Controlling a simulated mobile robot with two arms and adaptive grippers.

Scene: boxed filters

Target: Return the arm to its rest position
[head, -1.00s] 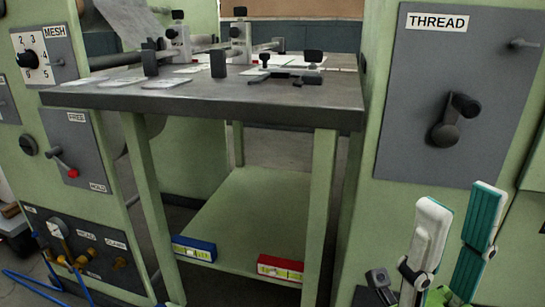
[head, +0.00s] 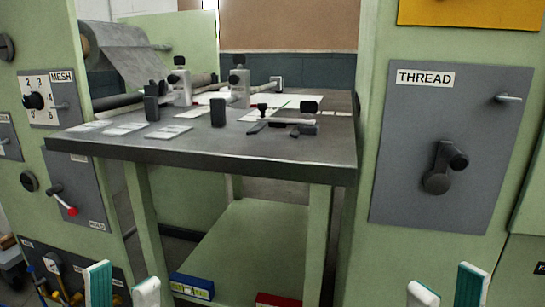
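My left gripper (head: 122,288) shows at the bottom left edge, only its two fingertips in view, one teal and white and one white. The fingertips stand apart with nothing visible between them. My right gripper (head: 447,290) shows at the bottom right edge, also only by its fingertips, apart and with nothing visible between them. The rest of both grippers and both arms is below the frame. Both grippers appear in front of the green machine and its table, and I see no contact.
A dark-topped table (head: 250,155) with clamps and sheets stands in the middle. Blue (head: 192,287) and red (head: 278,300) boxes sit on its lower shelf. A THREAD panel (head: 440,190) with a crank is on the right, a MESH dial panel (head: 48,98) on the left.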

